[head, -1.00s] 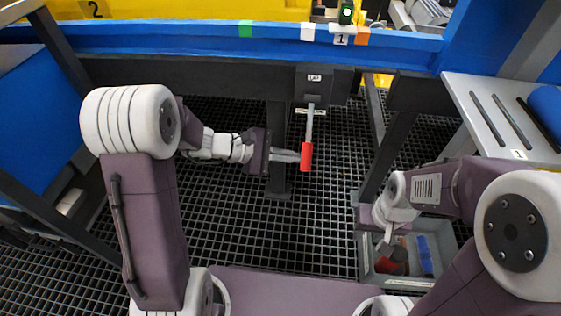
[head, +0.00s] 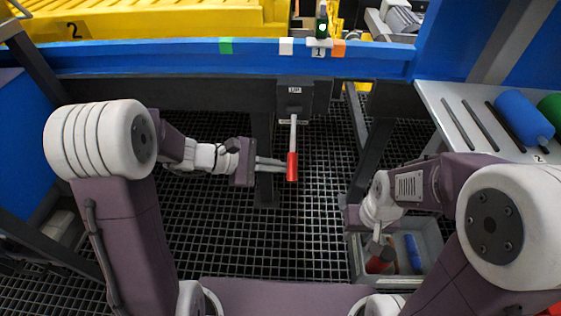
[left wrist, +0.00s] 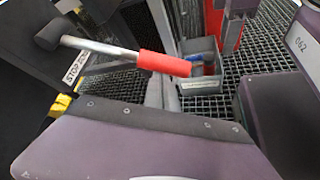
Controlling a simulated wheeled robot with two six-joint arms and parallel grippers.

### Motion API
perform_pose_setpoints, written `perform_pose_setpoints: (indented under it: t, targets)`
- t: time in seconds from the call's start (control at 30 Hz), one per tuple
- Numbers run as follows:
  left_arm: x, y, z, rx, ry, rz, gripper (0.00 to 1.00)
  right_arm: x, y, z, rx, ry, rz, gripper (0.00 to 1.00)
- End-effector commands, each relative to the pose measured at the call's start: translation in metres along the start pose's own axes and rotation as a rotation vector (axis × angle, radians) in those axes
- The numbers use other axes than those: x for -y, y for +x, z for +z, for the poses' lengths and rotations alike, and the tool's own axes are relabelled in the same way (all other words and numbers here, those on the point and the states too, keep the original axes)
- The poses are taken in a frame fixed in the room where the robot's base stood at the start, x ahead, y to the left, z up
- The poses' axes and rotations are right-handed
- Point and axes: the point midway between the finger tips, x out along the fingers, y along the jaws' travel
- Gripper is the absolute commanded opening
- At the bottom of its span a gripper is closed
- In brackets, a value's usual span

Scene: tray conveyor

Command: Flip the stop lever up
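The stop lever (head: 293,135) hangs down from a dark box (head: 295,95) under the blue beam. It has a metal rod and a red grip (head: 292,167). In the left wrist view the red grip (left wrist: 165,64) crosses just beyond my fingertips. My left gripper (head: 283,163) comes from the left, its fingers close together, their tips at the grip's left side. They look shut beside the grip, not around it; whether they touch is unclear. My right gripper (head: 378,243) is low at the right over a grey bin; its fingers are too small to judge.
A dark post (head: 263,150) stands just behind my left gripper. The blue beam (head: 180,61) runs above the lever. A slotted grey panel (head: 437,97) with a blue roller is at the right. Open grating lies below the lever.

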Motion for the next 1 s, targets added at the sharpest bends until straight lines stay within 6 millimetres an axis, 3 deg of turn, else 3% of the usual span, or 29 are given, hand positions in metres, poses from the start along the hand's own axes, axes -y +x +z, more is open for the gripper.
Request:
perform_pose_setpoints:
  t: [0.27, 0.7, 1.0]
  targets:
    - [-0.006, -0.017, 0.030, 0.007, -0.117, -0.071, 0.00, 0.001, -0.062, -0.006, 0.000, 0.000, 0.000, 0.36]
    - [-0.020, -0.048, 0.084, 0.006, -0.470, -0.282, 0.00, 0.004, -0.211, -0.022, 0.000, 0.000, 0.000, 0.36]
    - [-0.035, -0.065, 0.111, 0.005, -0.706, -0.421, 0.00, 0.006, -0.290, -0.030, 0.000, 0.000, 0.000, 0.36]
